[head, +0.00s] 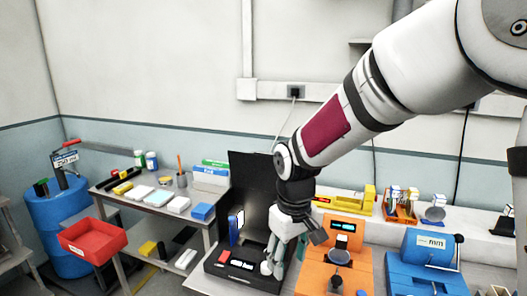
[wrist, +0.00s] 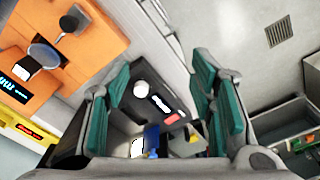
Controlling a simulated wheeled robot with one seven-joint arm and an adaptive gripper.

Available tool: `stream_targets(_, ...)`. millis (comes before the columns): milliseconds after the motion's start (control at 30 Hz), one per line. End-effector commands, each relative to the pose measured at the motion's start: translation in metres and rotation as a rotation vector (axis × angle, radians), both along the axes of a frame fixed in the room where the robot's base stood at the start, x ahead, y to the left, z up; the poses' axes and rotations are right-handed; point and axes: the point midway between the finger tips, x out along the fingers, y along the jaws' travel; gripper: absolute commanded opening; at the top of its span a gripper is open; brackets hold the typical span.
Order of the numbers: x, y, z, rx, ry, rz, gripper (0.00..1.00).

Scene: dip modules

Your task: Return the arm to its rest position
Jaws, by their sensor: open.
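My arm reaches in from the upper right of the head view, and my gripper (head: 284,262) points down at its end. The gripper is low over the front of a black device (head: 236,272) with a red button and a small lit display. In the wrist view, the green finger pads of my gripper (wrist: 160,80) are spread apart. Nothing is held between them. The black device (wrist: 125,97) shows beyond and between the fingers, with a white round knob. I cannot tell whether a finger touches it.
An orange device (head: 318,284) stands close to the right of my gripper, and a blue machine (head: 425,278) stands further right. A tall black panel (head: 252,190) rises behind. A red bin (head: 92,239) and a side table with small boxes are at left. Floor (wrist: 240,50) shows clear.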

Motion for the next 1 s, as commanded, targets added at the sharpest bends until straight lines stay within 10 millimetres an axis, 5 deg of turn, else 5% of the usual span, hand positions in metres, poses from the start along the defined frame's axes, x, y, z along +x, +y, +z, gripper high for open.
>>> stream_targets(267,-0.034,-0.043,0.063,-0.008,-0.109,-0.132,0.5)
stream_targets(500,-0.088,-0.085,0.113,0.012,-0.224,-0.288,0.5)
stream_targets(733,-0.145,-0.116,0.14,0.061,-0.327,-0.434,0.5)
stream_targets(1000,-0.192,-0.133,0.146,0.123,-0.405,-0.548,0.5)
